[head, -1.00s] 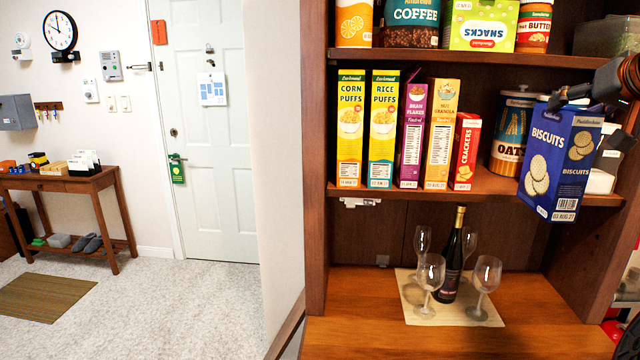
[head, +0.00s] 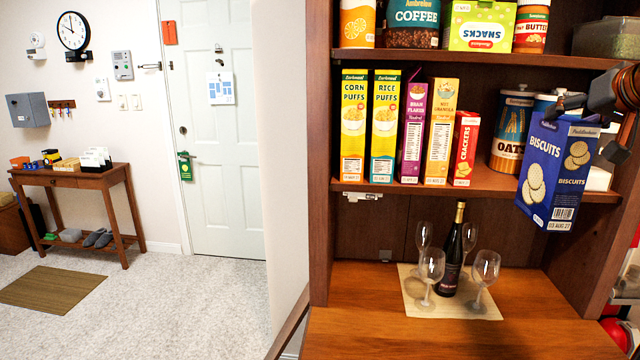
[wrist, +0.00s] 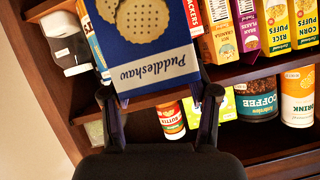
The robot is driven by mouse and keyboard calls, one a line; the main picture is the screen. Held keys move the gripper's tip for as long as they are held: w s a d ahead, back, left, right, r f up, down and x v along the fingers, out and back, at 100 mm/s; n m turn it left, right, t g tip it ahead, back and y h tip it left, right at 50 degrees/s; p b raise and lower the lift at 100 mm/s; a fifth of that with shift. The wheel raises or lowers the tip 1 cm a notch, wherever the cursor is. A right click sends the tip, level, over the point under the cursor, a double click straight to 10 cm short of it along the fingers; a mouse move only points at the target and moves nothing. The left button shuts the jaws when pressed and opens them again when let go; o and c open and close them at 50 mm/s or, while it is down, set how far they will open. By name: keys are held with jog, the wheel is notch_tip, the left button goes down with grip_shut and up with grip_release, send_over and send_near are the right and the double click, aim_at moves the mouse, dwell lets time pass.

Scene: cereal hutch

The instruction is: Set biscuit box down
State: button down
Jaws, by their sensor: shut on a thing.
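The blue biscuit box (head: 556,172) is tilted and held in front of the right end of the middle shelf in the head view. It partly hides the oats canister and the things behind it. My gripper (head: 583,106) is shut on the top of the box. In the wrist view my gripper (wrist: 162,108) has one finger on each side of the box (wrist: 150,45), whose top edge lies between them. The middle shelf (head: 500,186) is bare in front of the oats canister. I cannot see the box touching the shelf.
A red crackers box (head: 465,148) ends the cereal row, left of the oats canister (head: 511,132). A white item (head: 598,178) is behind the biscuit box. Below, a wine bottle (head: 451,252) stands among glasses (head: 484,275) on a mat. The hutch's right wall is close.

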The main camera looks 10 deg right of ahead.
jog(key=w+a+f, duration=0.6)
jog(key=a+f, duration=0.6)
jog(key=w+a+f, duration=0.7)
jog(key=a+f, duration=0.5)
jog(key=a, duration=0.1)
jog(key=w+a+f, duration=0.7)
jog(key=a+f, duration=0.5)
jog(key=shift+a+h, duration=0.3)
jog(key=shift+h, duration=0.1)
jog(key=shift+r, duration=0.1)
